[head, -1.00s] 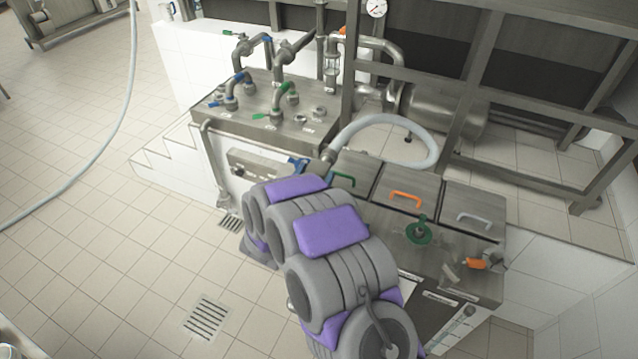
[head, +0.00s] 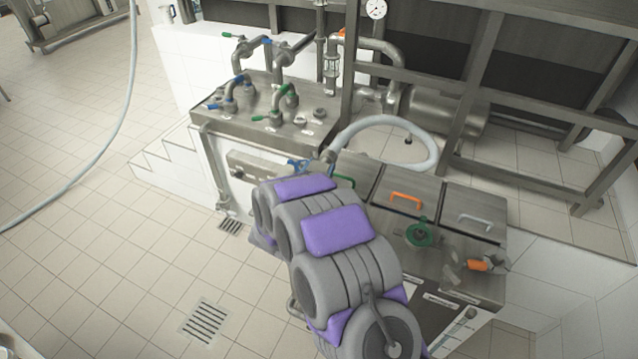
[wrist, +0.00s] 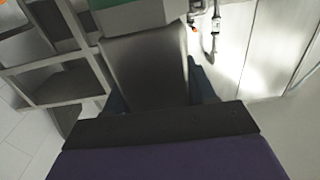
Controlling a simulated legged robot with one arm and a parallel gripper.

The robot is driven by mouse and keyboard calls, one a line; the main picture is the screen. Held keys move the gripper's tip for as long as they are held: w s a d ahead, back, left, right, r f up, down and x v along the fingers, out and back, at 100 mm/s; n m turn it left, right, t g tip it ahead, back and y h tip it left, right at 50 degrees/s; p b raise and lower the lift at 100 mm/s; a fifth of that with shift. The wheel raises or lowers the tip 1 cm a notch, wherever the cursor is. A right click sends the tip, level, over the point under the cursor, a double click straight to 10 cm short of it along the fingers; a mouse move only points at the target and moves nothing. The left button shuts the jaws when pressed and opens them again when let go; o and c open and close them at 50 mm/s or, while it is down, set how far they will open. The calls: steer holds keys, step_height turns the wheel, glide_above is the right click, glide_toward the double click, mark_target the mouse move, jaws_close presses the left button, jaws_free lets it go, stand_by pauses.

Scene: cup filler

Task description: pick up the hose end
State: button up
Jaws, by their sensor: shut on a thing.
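A pale, translucent hose (head: 392,122) arches in a loop over the back of the steel machine in the head view. Its near end carries a grey metal fitting (head: 327,157), just beyond my arm. In the wrist view my gripper (wrist: 155,95) has its dark fingers on both sides of a broad grey metal piece (wrist: 145,65), which looks like the hose end. The gripper is shut on it. My arm hides most of the gripper in the head view, so the contact there cannot be seen.
Steel lids with an orange handle (head: 406,198) and a grey handle (head: 474,221) lie to the right. A green valve wheel (head: 419,233) stands in front of them. Pipes with blue and green levers (head: 268,98) rise at the left. Open tiled floor (head: 110,240) lies left.

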steer(key=shift+a, duration=0.1)
jaws_close()
stand_by(0.4)
